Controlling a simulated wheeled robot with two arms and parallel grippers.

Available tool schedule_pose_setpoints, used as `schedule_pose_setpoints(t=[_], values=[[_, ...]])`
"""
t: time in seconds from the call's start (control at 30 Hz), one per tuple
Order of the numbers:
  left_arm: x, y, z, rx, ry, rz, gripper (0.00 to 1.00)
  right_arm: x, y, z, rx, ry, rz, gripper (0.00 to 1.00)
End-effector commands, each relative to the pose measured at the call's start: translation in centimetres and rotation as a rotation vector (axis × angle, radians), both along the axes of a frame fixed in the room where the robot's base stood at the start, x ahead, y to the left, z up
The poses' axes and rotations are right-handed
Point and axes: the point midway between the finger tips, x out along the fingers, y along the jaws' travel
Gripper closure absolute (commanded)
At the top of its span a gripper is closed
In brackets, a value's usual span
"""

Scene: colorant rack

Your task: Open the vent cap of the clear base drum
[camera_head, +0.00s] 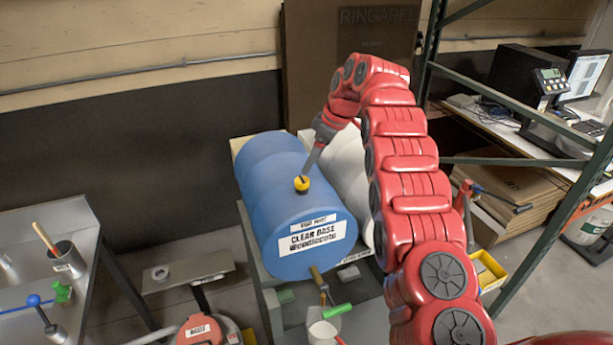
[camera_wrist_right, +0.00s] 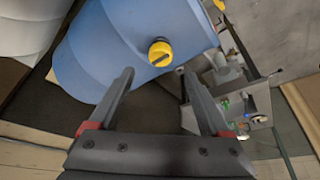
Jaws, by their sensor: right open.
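The clear base drum (camera_head: 262,178) is a blue barrel lying on its side on a stand, its labelled end facing me. Its yellow vent cap (camera_head: 302,184) with a dark slot sits on the upper side near that end. My right gripper (camera_head: 307,172) reaches down just above and behind the cap. In the right wrist view the drum (camera_wrist_right: 100,45) fills the upper middle. The cap (camera_wrist_right: 160,52) shows between and beyond the two fingertips of my right gripper (camera_wrist_right: 156,75), which are apart and empty. I cannot tell the exact gap. My left gripper is not in view.
A white drum (camera_head: 346,160) lies close beside the blue one, partly behind my right arm. A brass tap (camera_head: 318,280) sticks out of the blue drum's end. A metal bench (camera_head: 50,225) with tools stands left. A green shelf frame (camera_head: 560,210) stands right.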

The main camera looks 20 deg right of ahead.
Motion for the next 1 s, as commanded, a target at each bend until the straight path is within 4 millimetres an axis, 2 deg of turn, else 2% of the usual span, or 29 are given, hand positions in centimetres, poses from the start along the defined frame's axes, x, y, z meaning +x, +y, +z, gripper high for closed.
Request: schedule_pose_setpoints(t=[0.03, 0.2, 0.4, 0.53, 1.0], values=[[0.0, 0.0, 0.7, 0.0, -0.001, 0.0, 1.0, -0.3, -0.5, 1.9, -0.001, -0.004, -0.002, 0.19], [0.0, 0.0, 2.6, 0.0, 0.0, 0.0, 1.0, -1.4, -1.7, 6.1, -0.001, -0.004, 0.0, 0.19], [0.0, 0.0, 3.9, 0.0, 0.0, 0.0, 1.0, -2.2, -2.5, 8.6, 0.0, -0.002, 0.001, 0.19], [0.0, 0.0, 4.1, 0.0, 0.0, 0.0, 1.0, -2.4, -2.7, 9.1, 0.0, 0.0, 0.001, 0.19], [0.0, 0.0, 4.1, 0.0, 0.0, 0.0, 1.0, -2.5, -2.7, 9.0, 0.0, 0.001, 0.001, 0.19]])
